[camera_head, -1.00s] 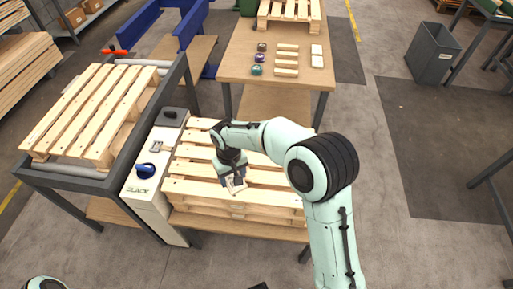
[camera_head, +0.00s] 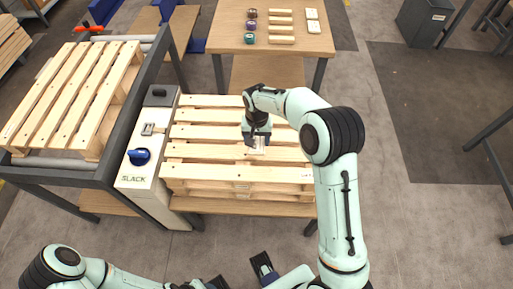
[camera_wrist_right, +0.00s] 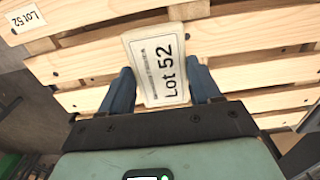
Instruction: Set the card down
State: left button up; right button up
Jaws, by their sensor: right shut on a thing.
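My right gripper (camera_head: 257,139) is over the middle of the stacked pallet (camera_head: 190,150), pointing down. It is shut on a pale card (camera_wrist_right: 157,62) printed "Lot 52", which sits between its two blue fingers in the right wrist view. In the head view the card (camera_head: 257,147) is small and pale against the slats. I cannot tell whether it touches the wood. My left arm (camera_head: 70,268) lies low at the bottom left, and its gripper is partly cut off by the frame's bottom edge.
A white unit marked "SLACK" with a blue knob (camera_head: 139,157) stands left of the stack. Another pallet (camera_head: 75,90) lies on a roller frame further left. Behind, a table (camera_head: 225,40) holds several wood blocks and coloured rolls. A second "Lot 52" label (camera_wrist_right: 22,18) is on a slat.

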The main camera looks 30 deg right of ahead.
aim_at(257, 147)
jog(key=shift+f, duration=2.9)
jog(key=shift+f, duration=0.1)
jog(key=o, duration=1)
jog(key=shift+o, duration=0.2)
jog(key=shift+r, duration=0.2)
notch_tip(257, 147, up, 12)
jog(key=shift+f+p, duration=0.1)
jog(key=shift+p, duration=0.2)
